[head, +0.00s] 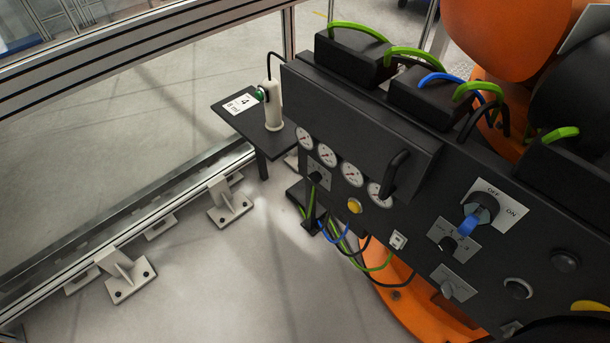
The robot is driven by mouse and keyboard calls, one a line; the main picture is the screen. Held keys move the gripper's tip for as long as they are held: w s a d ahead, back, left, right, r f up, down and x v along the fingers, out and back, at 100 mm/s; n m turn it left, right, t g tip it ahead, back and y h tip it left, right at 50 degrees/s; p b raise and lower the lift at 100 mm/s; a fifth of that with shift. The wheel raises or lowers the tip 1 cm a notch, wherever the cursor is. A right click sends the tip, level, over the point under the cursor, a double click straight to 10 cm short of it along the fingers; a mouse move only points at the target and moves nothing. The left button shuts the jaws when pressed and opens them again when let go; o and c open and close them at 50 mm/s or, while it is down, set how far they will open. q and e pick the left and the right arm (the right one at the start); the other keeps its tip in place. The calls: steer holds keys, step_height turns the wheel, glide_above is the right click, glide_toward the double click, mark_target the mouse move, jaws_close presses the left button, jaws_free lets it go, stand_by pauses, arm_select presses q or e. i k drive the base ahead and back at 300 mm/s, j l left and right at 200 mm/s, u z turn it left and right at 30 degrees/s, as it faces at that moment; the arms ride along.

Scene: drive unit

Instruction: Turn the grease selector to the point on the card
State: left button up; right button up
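A white card (240,103) with a large 4 and smaller unclear print lies on a small dark shelf (226,116) at the left end of the dark panel. Another dark knob (315,177) sits on a grey plate below the gauges. I cannot tell for sure which knob is the grease selector, and neither setting is readable. Neither of my grippers is in view.
A blue-handled OFF/ON switch (473,220) is above the right knob. A black handle (396,174), gauges (352,174) and a yellow button (354,206) are on the panel. A cream handheld device (272,103) stands on the shelf. Cables hang below; open floor lies left.

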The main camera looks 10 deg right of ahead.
mark_target(315, 177)
steer(key=i+j+z, duration=0.3)
steer(key=i+j, duration=0.65)
